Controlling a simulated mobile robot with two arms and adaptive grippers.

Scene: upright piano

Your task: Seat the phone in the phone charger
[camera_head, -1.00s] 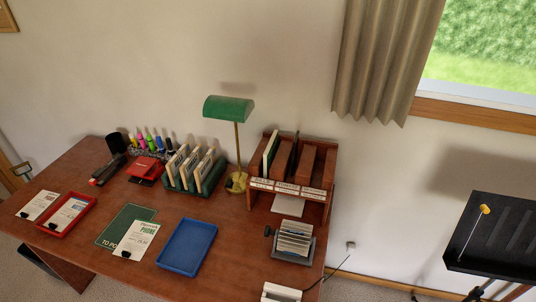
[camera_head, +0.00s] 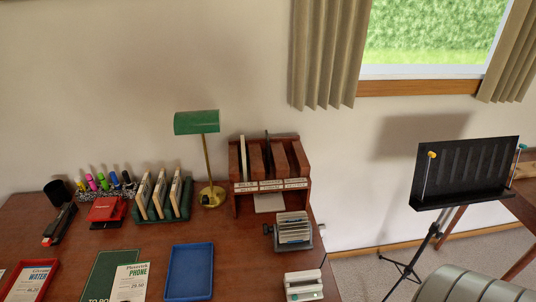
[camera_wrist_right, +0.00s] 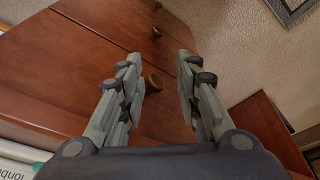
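A white device with a small green spot (camera_head: 304,286) sits at the desk's front right corner in the head view. A thin dark cord runs beside it, so it may be the phone charger, but I cannot tell for sure. I cannot make out a phone in either view. My right gripper (camera_wrist_right: 162,75) shows in the right wrist view with its two fingers spread apart and nothing between them. Behind the fingers are a reddish-brown wooden surface and a round brown knob (camera_wrist_right: 154,83). My left gripper is not in view.
The desk (camera_head: 240,250) holds a blue tray (camera_head: 188,272), a green lamp (camera_head: 196,123), a wooden sorter (camera_head: 240,203), a card file (camera_head: 293,228) and a red tray (camera_head: 30,280). A music stand (camera_head: 465,172) and a grey padded seat (camera_head: 470,287) stand to the right.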

